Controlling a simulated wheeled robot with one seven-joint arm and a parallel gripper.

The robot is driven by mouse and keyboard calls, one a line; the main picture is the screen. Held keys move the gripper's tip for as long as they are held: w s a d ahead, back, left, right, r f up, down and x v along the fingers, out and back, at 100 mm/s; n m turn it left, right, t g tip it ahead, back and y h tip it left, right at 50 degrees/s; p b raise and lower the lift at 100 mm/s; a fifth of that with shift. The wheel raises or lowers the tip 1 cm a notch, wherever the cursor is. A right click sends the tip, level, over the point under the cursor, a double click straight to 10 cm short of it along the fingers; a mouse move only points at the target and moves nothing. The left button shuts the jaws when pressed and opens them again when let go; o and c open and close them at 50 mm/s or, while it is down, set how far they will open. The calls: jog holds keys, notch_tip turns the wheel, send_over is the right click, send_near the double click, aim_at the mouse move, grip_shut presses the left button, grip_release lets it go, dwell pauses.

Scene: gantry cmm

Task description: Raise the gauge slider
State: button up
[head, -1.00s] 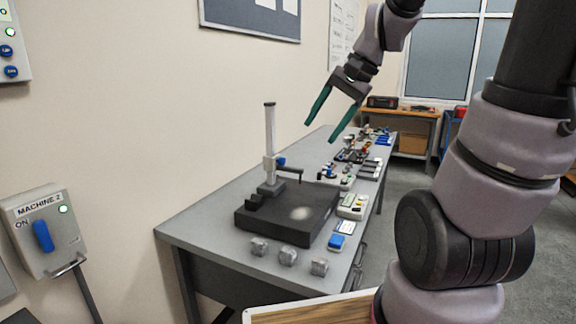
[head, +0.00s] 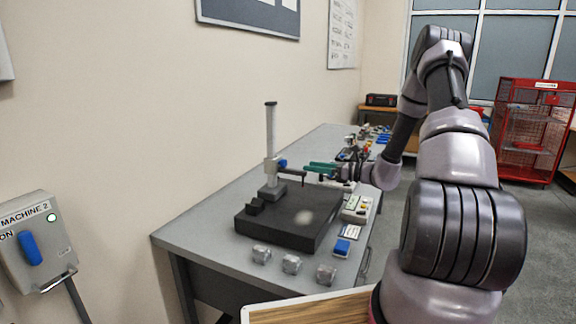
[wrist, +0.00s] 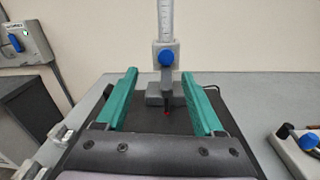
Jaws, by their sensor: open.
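The height gauge's light post (head: 271,130) stands upright on the dark surface plate (head: 284,226). Its grey slider (head: 270,165) with a blue knob (head: 283,164) sits low on the post, a little above the gauge base (head: 271,188). A thin dark arm reaches right from the slider. My gripper (head: 308,167) is level, just right of the slider and near its height. In the wrist view, the slider (wrist: 165,55) and blue knob (wrist: 166,58) lie ahead, between and beyond the two green fingers (wrist: 158,75). The fingers are apart with nothing between them.
Several grey metal blocks (head: 291,264) stand along the bench's near edge. Small devices (head: 356,208) and a blue item (head: 342,247) lie right of the plate. The wall is behind the post. A MACHINE 2 switch box (head: 34,243) is at left.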

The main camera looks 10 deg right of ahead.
aim_at(286, 163)
jog(key=shift+m+t, duration=0.3)
jog(key=shift+m, duration=0.1)
jog(key=x, duration=0.7)
jog(key=f+x, duration=0.1)
jog(key=x, duration=0.2)
jog(key=shift+w, duration=0.5)
grip_shut()
dwell(0.5)
